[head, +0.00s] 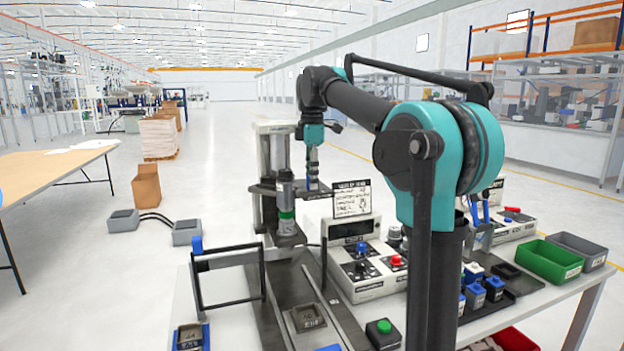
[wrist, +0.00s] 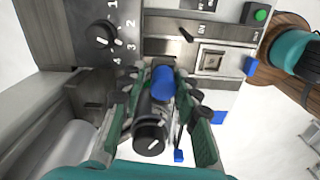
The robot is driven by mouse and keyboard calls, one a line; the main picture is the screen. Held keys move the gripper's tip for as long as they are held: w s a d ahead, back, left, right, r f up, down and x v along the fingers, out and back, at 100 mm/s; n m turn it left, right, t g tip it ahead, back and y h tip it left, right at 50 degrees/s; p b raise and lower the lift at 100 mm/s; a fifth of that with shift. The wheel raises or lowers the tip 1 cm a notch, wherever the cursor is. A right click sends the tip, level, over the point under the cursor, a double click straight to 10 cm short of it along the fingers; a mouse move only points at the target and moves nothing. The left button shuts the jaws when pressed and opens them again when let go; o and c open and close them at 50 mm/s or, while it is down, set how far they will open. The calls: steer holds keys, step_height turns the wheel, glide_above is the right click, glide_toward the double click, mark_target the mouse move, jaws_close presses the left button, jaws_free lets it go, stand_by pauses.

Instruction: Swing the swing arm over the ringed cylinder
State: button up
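A grey cylinder with a green ring (head: 287,214) stands upright in the dark fixture at the front of the press in the head view. A dark bar (head: 268,188), which may be the swing arm, sits at about the height of the cylinder's top. My gripper (head: 314,182) points down just to the right of the cylinder, beside the bar. In the wrist view my gripper (wrist: 163,88) has its green-padded fingers apart, with a blue upright knob (wrist: 162,82) between them. Narrow gaps show beside the knob. The bar's far end is hidden.
A control box (head: 362,272) with blue and red knobs stands right of the fixture, with a sign behind it. A black frame with a blue handle (head: 197,245) stands at the left. Green (head: 548,260) and grey bins are at the right table end.

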steer(key=shift+o, duration=1)
step_height(320, 180, up, 12)
steer(key=shift+o, duration=0.5)
steer(key=shift+s, duration=0.1)
stand_by(1.3)
